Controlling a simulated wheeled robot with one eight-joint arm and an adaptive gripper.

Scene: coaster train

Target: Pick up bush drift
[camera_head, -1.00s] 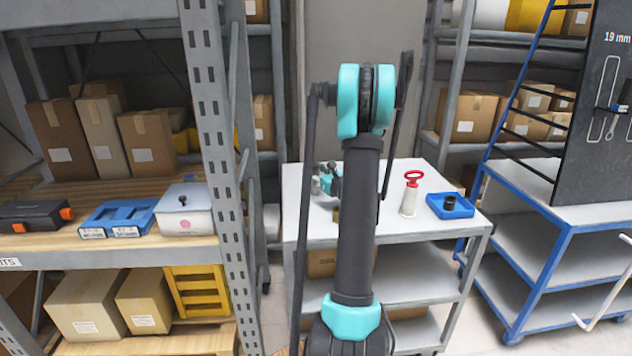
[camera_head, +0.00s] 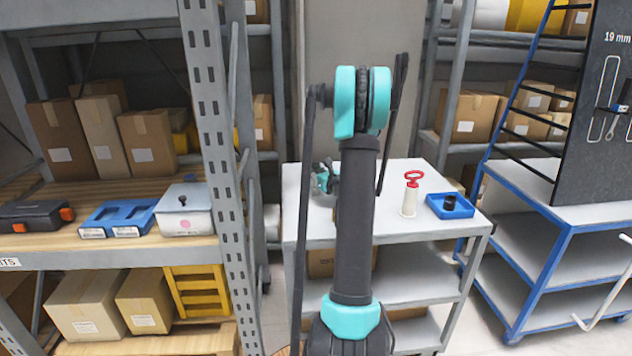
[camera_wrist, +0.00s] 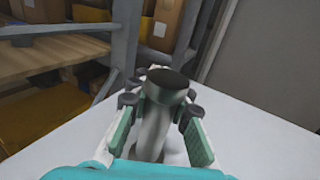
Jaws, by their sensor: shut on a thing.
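In the wrist view, a grey metal cylinder with a dark round top, which I take to be the bush drift (camera_wrist: 154,125), stands between the fingers of my gripper (camera_wrist: 163,106). The fingers, with green inner pads, are shut on it from both sides. Its lower end is partly hidden, so I cannot tell whether it touches the white cart top. In the head view, my gripper (camera_head: 322,178) is over the left part of the white cart (camera_head: 395,230). My own arm hides most of it and the drift there.
A pale cylinder with a red ring handle (camera_head: 411,195) stands on the cart, to the right of my arm. Beside it is a blue tray (camera_head: 449,207) with a black part. A tall shelf post (camera_head: 222,150) rises left of the cart. A blue-framed trolley stands right.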

